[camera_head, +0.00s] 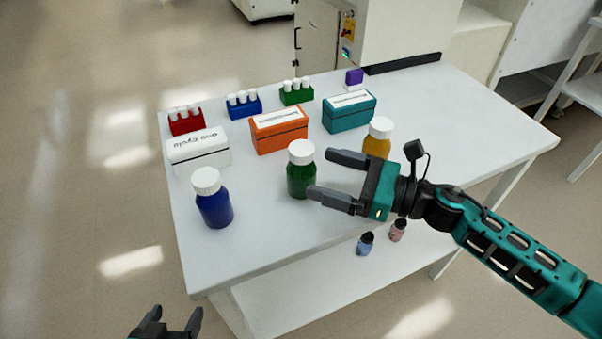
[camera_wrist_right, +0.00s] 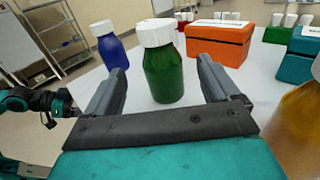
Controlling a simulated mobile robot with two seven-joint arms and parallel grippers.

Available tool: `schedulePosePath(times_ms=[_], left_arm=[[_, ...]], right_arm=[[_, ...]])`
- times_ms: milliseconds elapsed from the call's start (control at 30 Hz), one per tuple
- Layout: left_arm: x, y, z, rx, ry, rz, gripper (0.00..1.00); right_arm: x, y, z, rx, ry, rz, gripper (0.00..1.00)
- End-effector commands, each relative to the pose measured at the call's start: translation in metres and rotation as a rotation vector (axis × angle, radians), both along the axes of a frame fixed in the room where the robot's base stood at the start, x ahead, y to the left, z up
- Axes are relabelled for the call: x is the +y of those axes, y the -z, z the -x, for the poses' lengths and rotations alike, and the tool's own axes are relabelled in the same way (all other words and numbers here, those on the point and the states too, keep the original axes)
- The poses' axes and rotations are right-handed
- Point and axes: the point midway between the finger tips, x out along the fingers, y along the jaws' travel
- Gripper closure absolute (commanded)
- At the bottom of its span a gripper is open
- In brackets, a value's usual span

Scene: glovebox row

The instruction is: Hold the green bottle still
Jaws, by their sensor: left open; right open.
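The green bottle (camera_head: 301,175) with a white cap stands upright near the middle of the table's front part. My right gripper (camera_head: 328,174) is open, with its fingers pointing at the green bottle from the right. In the right wrist view the green bottle (camera_wrist_right: 164,72) stands ahead, between the lines of the two open fingers (camera_wrist_right: 165,80); I cannot tell whether either finger touches it. My left gripper (camera_head: 172,322) is open and empty at the bottom edge of the head view, below and in front of the table.
A blue bottle (camera_head: 214,205) stands left of the green one, and an amber bottle (camera_head: 377,144) stands close behind my right gripper. White (camera_head: 199,155), orange (camera_head: 278,136) and teal (camera_head: 349,116) boxes stand behind. Tube racks (camera_head: 244,108) line the back. The table's right side (camera_head: 470,125) is clear.

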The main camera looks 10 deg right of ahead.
Motion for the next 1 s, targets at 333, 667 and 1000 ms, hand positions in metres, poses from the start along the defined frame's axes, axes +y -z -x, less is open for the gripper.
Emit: schedulePosePath(times_ms=[333,667,1000], left_arm=[[0.000,-0.002,0.000,-0.001,0.000,0.000,0.25],[0.000,-0.011,-0.001,-0.002,-0.001,0.000,0.25],[0.000,-0.011,-0.001,-0.002,-0.001,0.000,0.25]], right_arm=[[0.016,0.015,-0.012,-0.003,0.002,-0.002,0.11],[0.056,0.014,-0.039,-0.002,0.001,-0.002,0.11],[0.062,0.016,-0.043,0.000,0.001,0.000,0.12]])
